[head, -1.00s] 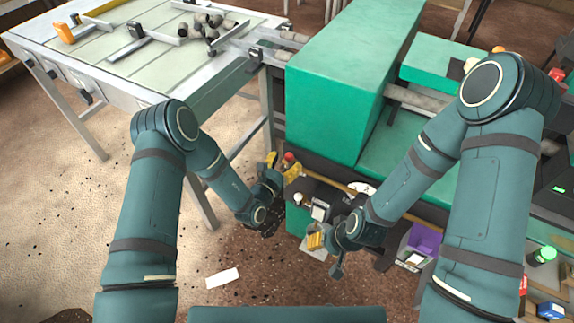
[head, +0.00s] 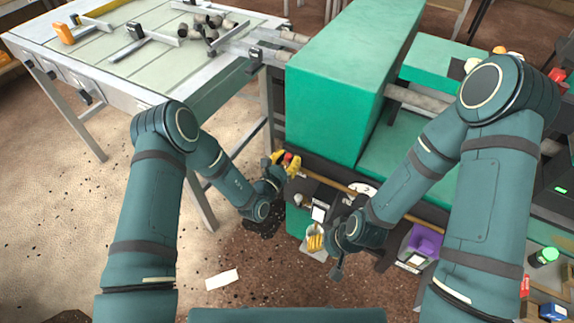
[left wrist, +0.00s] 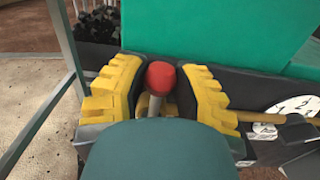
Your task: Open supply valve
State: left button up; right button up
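A lever with a round red knob (left wrist: 161,78), which I take for the supply valve handle, stands at the lower front of the green machine. The knob also shows in the head view (head: 287,156). My left gripper (head: 285,162) has its yellow fingers on both sides of the knob. The lever's base is hidden. My right gripper (head: 315,238) hangs low before the machine; its finger gap cannot be made out.
The large green machine housing (head: 345,80) rises just behind the knob. A grey table (head: 130,75) with several dark cylinders stands at upper left. A round white gauge (head: 361,190) and a purple box (head: 426,240) are to the right. A white sheet (head: 222,279) lies on the floor.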

pick_arm(q)
jog(key=a+n, duration=0.1)
jog(key=w+n, duration=0.1)
jog(key=n, duration=0.1)
jog(key=shift+a+f, duration=0.2)
jog(key=shift+a, duration=0.2)
jog(key=shift+w+a+f+n, duration=0.25)
jog(key=shift+a+n, duration=0.15)
jog(key=shift+n, duration=0.4)
jog(key=shift+w+a+f+n, duration=0.2)
jog(key=shift+a+n, duration=0.15)
jog(key=shift+n, duration=0.45)
